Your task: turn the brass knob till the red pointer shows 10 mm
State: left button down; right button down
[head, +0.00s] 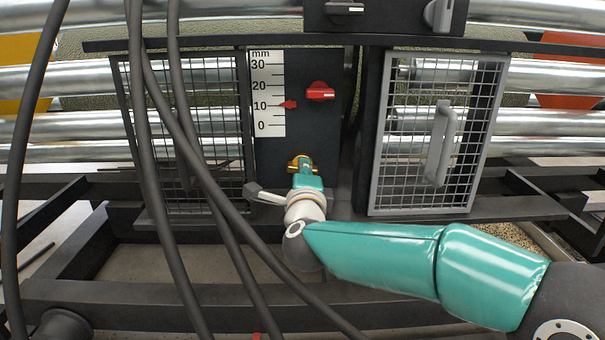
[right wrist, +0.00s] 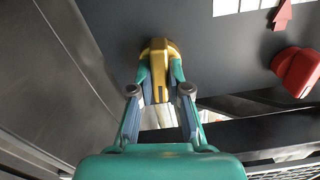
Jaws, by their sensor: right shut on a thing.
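The brass knob (head: 294,162) sits low on the dark panel, below the white mm scale (head: 267,95). It also shows in the right wrist view (right wrist: 158,46), at the top centre. My right gripper (head: 303,167) is shut on the brass knob, with one finger on each side of it in the right wrist view (right wrist: 160,75). The red pointer (head: 289,104) stands at the right edge of the scale, level with the 10 mark as far as I can tell. My left gripper is not in view.
A red switch knob (head: 320,91) is right of the pointer. Mesh guards flank the panel; the right guard (head: 438,140) has a grey handle (head: 440,143). Steel rollers (head: 550,122) run behind. Dark cables (head: 190,150) hang across the left side.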

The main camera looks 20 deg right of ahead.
jog(key=m, duration=0.4)
jog(key=shift+a+f+m, duration=0.15)
jog(key=shift+f+m, duration=0.25)
dwell(0.4)
jog(key=c, duration=1.2)
grip_release()
jog(key=shift+o, duration=0.4)
jog(key=shift+r, duration=0.15)
jog(key=v, duration=1.2)
